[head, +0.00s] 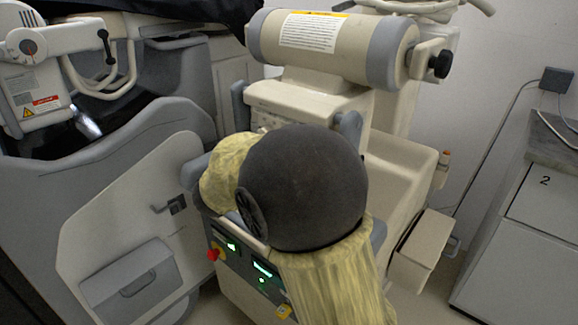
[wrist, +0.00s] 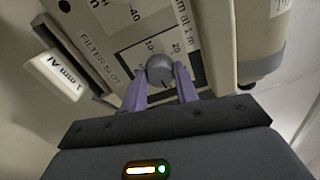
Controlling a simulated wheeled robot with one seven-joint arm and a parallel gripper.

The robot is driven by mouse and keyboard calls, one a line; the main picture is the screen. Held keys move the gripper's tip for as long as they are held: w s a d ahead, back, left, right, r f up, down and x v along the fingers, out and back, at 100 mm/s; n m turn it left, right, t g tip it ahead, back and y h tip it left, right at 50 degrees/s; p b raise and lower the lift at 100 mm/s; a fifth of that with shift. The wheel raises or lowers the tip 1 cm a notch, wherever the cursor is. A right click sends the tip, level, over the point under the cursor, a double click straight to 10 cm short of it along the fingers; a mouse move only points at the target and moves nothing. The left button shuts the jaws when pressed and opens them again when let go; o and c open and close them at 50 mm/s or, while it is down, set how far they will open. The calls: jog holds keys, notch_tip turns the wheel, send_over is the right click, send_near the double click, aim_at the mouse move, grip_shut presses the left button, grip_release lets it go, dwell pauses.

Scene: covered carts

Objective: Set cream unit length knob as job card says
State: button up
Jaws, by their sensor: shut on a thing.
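In the wrist view my gripper (wrist: 163,78) has its two purple-grey fingers closed on either side of a round grey knob (wrist: 159,67). The knob sits on a cream panel (wrist: 116,67) beside a pale scale plate with printed numbers, 10 and 20 readable. I cannot tell for sure where the knob points. In the head view the cream unit (head: 310,98) stands in the middle, with a horizontal cylinder on top. My own dark rounded arm part hides the gripper and the held knob there. No readable job card shows.
In the wrist view a white tab marked "1 mm Al" (wrist: 53,76) sticks out left, near lettering "FILTER SLOT". In the head view a black knob (head: 440,64) sits at the cylinder's right end. A grey-and-cream machine (head: 130,220) stands left, a cabinet marked 2 (head: 530,210) right.

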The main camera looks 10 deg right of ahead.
jog(key=shift+s+f+m+b, duration=0.1)
jog(key=shift+f+m+b, duration=0.15)
jog(key=shift+m+b, duration=0.3)
jog(key=o, duration=1)
jog(key=shift+r, duration=0.2)
jog(key=shift+a, duration=0.1)
jog(key=p+v, duration=0.2)
jog(key=v, duration=1.5)
jog(key=shift+s+a, duration=0.1)
